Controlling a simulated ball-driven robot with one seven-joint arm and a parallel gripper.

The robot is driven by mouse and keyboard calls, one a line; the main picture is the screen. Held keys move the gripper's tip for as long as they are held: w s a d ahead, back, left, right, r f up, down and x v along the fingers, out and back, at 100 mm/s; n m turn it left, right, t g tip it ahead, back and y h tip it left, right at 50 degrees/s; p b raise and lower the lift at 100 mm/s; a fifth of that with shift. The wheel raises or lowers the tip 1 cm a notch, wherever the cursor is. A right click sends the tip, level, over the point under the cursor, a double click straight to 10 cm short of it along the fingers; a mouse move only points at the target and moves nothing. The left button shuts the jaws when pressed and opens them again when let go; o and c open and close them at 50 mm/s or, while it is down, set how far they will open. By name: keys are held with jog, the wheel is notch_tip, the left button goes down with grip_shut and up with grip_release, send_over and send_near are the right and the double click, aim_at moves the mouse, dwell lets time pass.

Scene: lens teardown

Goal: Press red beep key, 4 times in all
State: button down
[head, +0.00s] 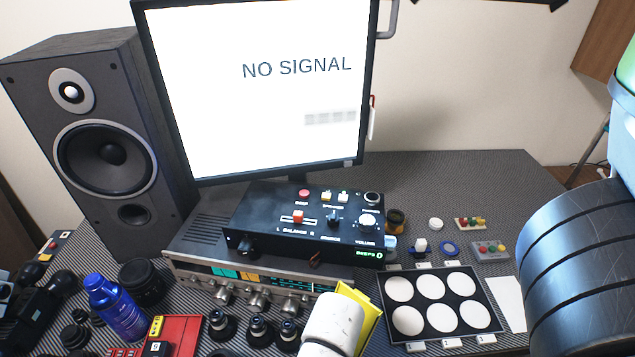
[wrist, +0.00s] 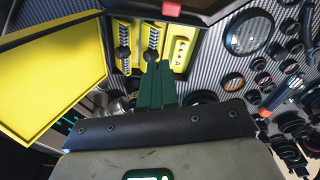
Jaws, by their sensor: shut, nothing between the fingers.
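The red beep key (head: 304,193) is a round red button on the top left of a black control box (head: 262,212), marked BEEP. The box's green display (head: 369,254) appears to read BEEPS 0. My gripper shows in the wrist view, with its dark green fingers (wrist: 156,78) shut together and nothing between them. I cannot make out its fingertips in the head view. A red patch (wrist: 172,7) lies at the top edge of the wrist view; I cannot tell whether it is the key. In the head view nothing covers the key.
A monitor (head: 260,90) stands behind the box and a tall speaker (head: 100,150) at the left. A silver receiver (head: 190,275) sits under the box. A blue bottle (head: 113,308) and lenses stand at the front left. A tray with white discs (head: 478,287) lies at the right.

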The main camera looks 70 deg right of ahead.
jog(key=shift+d, duration=0.1)
jog(key=shift+d, duration=0.1)
jog(key=w+d+r+n+t+p, duration=0.1)
jog(key=w+d+r+t+p, duration=0.15)
jog(key=w+d+r, duration=0.45)
jog(key=w+d+r+n+t+p, duration=0.1)
jog(key=w+d+r+t+p, duration=0.15)
jog(key=w+d+r, duration=0.55)
jog(key=d, duration=0.2)
jog(key=w+d+r+t+h, duration=0.1)
jog(key=w+d+r, duration=0.1)
jog(key=d, duration=0.1)
jog(key=w+d+r+n+h, duration=0.1)
jog(key=d, duration=0.2)
jog(key=shift+w+d+r, duration=0.15)
jog(key=shift+w+d, duration=0.1)
jog(key=shift+w, duration=0.05)
jog(key=s+d+r+h, duration=0.1)
jog(key=d+r, duration=0.2)
jog(key=d, duration=0.2)
jog(key=s+d+r+n+t, duration=0.1)
jog(key=d+r, duration=0.2)
jog(key=d, duration=0.3)
jog(key=shift+n+h, duration=0.3)
jog(key=shift+h, duration=0.1)
jog(key=shift+f, duration=0.1)
